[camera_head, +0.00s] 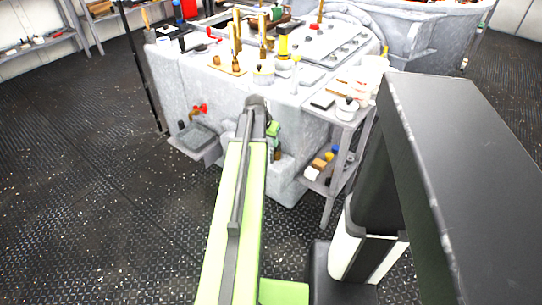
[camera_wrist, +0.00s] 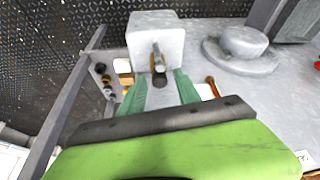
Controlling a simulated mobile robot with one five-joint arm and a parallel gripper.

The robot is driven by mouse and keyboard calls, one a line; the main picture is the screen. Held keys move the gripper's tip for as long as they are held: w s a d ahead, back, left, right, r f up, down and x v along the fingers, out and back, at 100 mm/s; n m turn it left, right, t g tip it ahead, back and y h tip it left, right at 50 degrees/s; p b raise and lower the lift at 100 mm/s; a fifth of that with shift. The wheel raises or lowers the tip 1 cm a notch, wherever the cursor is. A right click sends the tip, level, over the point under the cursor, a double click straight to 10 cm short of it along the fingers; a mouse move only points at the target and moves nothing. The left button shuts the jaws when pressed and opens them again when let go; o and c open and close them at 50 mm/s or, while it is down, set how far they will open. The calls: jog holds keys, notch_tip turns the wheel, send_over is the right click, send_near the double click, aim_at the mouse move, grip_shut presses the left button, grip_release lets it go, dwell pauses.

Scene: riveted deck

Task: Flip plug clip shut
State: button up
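A pale grey block (camera_wrist: 143,31) sticks out from the grey machine in the wrist view. On its face is a small metal lever-like piece (camera_wrist: 157,55) with a dark end, which looks like the plug clip; whether it is raised or closed I cannot tell. My gripper (camera_wrist: 159,84) has its two green fingers apart, one on each side just below this piece, with nothing clearly held. In the head view my gripper (camera_head: 272,130) is at the side of the grey machine (camera_head: 293,180), and my arm hides much of that area. The clip cannot be made out there.
A round grey knob-like boss (camera_wrist: 243,42) is right of the block. A grey side table (camera_head: 338,122) with a lower shelf stands close on the right. Tools and jars crowd the machine top. The left floor is clear.

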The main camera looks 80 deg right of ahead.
aim_at(272, 148)
jog(key=b+x, duration=0.3)
jog(key=x, duration=0.2)
jog(key=shift+f+b, duration=0.3)
jog(key=shift+b, duration=0.05)
jog(key=shift+r, duration=0.1)
jog(key=shift+c, duration=0.2)
grip_shut()
